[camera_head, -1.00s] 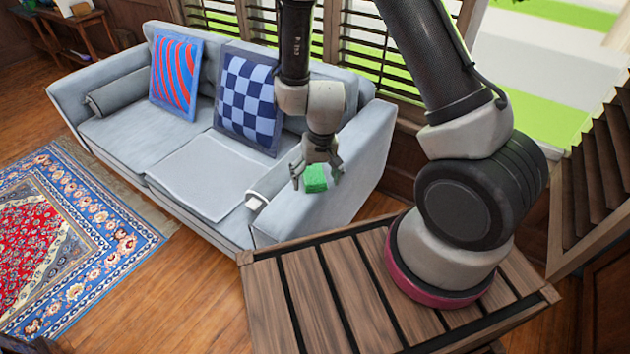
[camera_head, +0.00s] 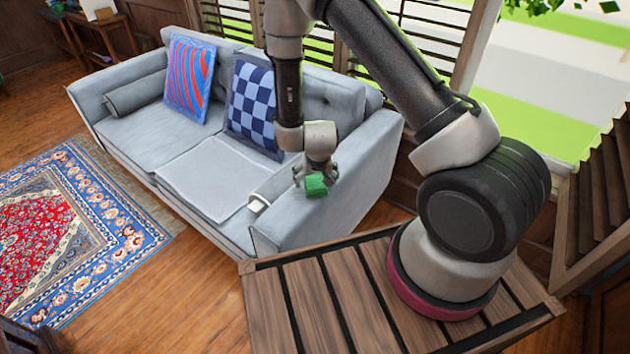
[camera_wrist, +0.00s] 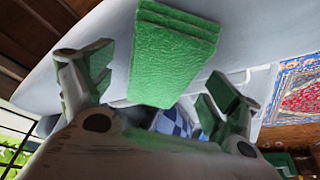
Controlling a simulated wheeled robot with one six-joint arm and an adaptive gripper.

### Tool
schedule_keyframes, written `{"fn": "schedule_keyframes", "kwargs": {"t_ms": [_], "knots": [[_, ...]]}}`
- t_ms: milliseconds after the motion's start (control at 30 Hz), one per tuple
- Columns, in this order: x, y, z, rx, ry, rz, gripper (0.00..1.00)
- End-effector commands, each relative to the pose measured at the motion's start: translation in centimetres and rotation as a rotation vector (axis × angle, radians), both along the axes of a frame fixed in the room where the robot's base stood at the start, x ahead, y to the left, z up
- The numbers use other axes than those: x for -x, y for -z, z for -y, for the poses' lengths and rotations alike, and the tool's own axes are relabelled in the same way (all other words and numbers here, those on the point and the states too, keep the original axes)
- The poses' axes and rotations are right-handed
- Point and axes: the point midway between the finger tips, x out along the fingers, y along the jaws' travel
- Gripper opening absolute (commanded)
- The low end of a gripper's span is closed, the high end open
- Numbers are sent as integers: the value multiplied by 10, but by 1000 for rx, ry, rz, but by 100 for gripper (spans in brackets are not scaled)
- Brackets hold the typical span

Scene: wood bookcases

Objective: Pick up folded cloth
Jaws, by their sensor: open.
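The folded cloth (camera_head: 315,187) is a green, layered block on the near arm of the grey sofa. In the wrist view the cloth (camera_wrist: 172,55) fills the upper middle, its folded layers showing. My gripper (camera_head: 316,174) is over the sofa arm at the cloth, with a finger on each side of it. In the wrist view my gripper (camera_wrist: 160,78) is open, with gaps between both fingers and the cloth. I cannot tell whether any part of it touches the cloth.
The grey sofa (camera_head: 285,228) carries a checkered pillow (camera_head: 250,105) and a red-blue pillow (camera_head: 187,78). A small white item (camera_head: 258,204) lies by its near arm. A slatted wooden surface (camera_head: 320,300) is in front. A patterned rug (camera_head: 70,225) lies at left.

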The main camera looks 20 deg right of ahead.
Motion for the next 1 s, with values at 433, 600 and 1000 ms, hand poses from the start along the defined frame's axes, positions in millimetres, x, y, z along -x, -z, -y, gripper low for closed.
{"fn": "schedule_keyframes", "kwargs": {"t_ms": [433,600,1000], "knots": [[-1,3,0,0,-1,-1,56],[-1,3,0,0,-1,-1,37],[-2,-7,0,-1,0,2,37]]}}
